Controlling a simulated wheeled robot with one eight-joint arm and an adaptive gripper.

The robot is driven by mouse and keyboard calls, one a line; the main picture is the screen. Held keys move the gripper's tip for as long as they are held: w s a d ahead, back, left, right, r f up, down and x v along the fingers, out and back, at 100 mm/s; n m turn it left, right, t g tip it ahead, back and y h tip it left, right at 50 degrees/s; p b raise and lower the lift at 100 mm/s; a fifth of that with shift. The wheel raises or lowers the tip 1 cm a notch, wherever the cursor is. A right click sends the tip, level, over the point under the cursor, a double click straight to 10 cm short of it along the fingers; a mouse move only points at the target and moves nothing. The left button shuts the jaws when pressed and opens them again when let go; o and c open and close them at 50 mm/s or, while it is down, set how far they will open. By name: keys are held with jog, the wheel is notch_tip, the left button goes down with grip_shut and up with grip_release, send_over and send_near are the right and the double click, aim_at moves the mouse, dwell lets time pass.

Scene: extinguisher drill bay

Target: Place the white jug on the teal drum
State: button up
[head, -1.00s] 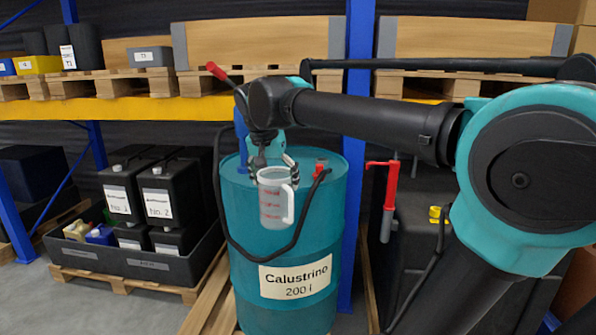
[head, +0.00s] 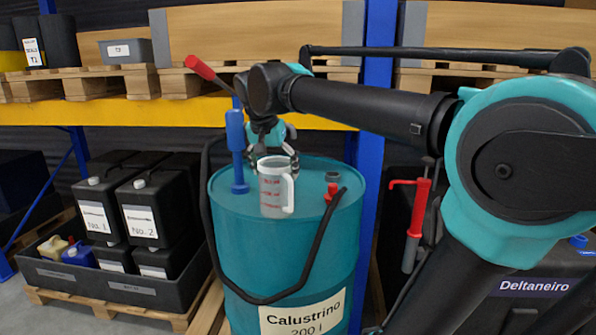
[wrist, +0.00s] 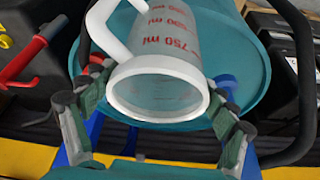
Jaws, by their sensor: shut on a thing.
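The white jug (head: 272,191), translucent with red markings and a white handle on its right, is upright over the teal drum's top. In the wrist view the jug (wrist: 165,45) shows its white rim towards the camera. My gripper (head: 277,160) is shut on the jug near its rim, with a finger on each side in the wrist view (wrist: 158,92). The teal drum (head: 240,265) is labelled Calustrino. The jug's base appears inside the drum top's outline; I cannot tell whether it touches.
On the drum top are a blue pump (head: 237,150), a red-capped fitting (head: 331,192) and a black hose (head: 318,245). Black canisters (head: 150,208) stand in a tray at left. A blue rack post (head: 373,120) and red-handled tool (head: 416,210) are at right.

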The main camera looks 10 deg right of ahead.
jog(key=w+d, duration=0.3)
jog(key=w, duration=0.4)
jog(key=w+d+f, duration=0.1)
jog(key=w+d, duration=0.3)
jog(key=w, duration=0.2)
jog(key=shift+w+f, duration=0.25)
jog(key=shift+w, duration=0.1)
jog(key=shift+f, duration=0.15)
jog(key=o, duration=1.5)
jog(key=v, duration=1.2)
